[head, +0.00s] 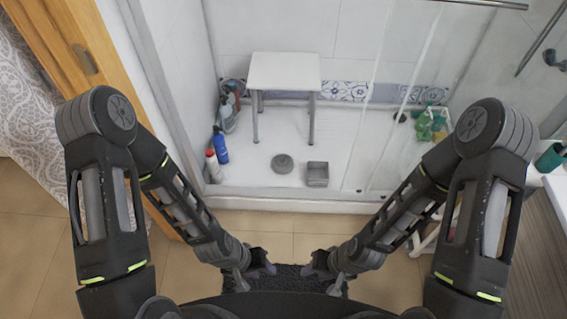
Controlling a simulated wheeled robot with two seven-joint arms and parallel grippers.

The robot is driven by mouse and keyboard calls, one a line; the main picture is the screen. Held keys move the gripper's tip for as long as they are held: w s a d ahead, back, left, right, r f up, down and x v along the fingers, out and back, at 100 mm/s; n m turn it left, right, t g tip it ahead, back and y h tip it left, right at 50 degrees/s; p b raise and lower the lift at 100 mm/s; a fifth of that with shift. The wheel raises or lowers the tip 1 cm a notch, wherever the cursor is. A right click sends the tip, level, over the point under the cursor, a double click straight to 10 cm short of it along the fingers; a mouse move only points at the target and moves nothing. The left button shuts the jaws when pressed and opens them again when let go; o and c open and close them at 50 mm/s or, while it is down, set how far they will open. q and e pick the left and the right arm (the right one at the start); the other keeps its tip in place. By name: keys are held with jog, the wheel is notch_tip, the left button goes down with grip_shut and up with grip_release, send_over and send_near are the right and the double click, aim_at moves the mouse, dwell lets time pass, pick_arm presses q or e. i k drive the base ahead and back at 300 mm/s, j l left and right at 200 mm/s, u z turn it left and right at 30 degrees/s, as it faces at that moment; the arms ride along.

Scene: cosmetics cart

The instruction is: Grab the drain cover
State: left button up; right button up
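A round dark grey disc (282,163) with a small raised middle lies on the white shower floor. Just right of it is a square grey box-like piece (317,174) with a recessed top. I cannot tell for certain which of the two is the drain cover. My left gripper (264,263) and my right gripper (316,265) hang low in front of the shower, outside its front edge and apart from both pieces. They are small and dark, and their finger gap cannot be made out. No held thing shows in either.
A white stool (284,72) stands behind the disc. Blue (220,146) and white-red (213,166) bottles stand at the left, green bottles (430,125) at the right. The raised shower sill (270,199) and glass panel (385,100) bound the floor. A dark mat (290,284) lies below.

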aim_at(282, 164)
jog(key=z, duration=1.35)
jog(key=i+j, duration=0.25)
jog(key=j, duration=0.15)
jog(key=i+j, duration=0.25)
jog(key=j, duration=0.15)
jog(key=i+j, duration=0.25)
jog(key=j, duration=0.15)
jog(key=i+j, duration=0.25)
jog(key=j, duration=0.15)
